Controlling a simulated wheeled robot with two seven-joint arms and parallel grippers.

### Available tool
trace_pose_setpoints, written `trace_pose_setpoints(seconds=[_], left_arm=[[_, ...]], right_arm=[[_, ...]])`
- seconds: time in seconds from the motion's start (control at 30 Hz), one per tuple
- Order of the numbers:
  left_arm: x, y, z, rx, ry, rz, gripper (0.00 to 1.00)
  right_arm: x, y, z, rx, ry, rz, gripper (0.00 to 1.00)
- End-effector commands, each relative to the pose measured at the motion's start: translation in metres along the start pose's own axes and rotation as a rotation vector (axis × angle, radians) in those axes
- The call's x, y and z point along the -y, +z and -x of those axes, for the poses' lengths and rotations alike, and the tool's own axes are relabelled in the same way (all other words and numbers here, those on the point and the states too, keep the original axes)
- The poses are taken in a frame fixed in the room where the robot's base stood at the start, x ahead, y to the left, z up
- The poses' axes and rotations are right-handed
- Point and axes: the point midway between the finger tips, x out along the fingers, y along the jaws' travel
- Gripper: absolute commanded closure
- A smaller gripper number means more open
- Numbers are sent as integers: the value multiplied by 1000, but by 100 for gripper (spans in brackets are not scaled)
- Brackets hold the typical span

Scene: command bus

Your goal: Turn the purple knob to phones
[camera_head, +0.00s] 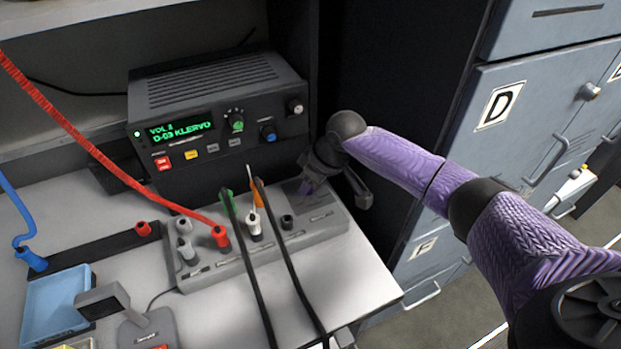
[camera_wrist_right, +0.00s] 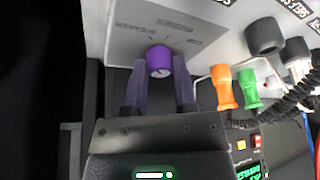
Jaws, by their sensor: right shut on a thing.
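The purple knob (camera_wrist_right: 160,62) is on the grey sloped panel (camera_head: 332,231), at its right end. In the right wrist view it sits between the two fingers of my right gripper (camera_wrist_right: 161,72), which is shut on it. Labels around the knob include one that reads SPEAKER and one that looks like PHONES; the knob's exact pointing is hard to make out. In the head view only a small purple patch shows below my right gripper (camera_head: 308,186), and the wrist hides most of the labels. My left gripper is not in view.
A black radio (camera_head: 215,110) with a green display stands behind the panel. Orange (camera_wrist_right: 222,88) and green (camera_wrist_right: 248,88) plugs with black cables stand near the knob, left of it in the head view. Grey lockers (camera_head: 545,95) stand at the right. The front right worktop (camera_head: 350,285) is clear.

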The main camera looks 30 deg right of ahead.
Motion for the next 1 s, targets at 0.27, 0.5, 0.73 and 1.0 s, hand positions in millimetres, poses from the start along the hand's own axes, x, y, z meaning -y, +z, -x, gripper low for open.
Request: trace_pose_setpoints(seconds=[0.27, 0.5, 0.73, 1.0], left_arm=[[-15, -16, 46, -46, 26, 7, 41], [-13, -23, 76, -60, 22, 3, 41], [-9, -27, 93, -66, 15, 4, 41], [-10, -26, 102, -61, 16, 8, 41]], right_arm=[[3, -3, 8, -6, 69, -173, 100], [4, -2, 6, -11, 146, -364, 100], [5, -2, 3, -16, 210, -517, 100], [4, -2, 1, -21, 260, -634, 100]])
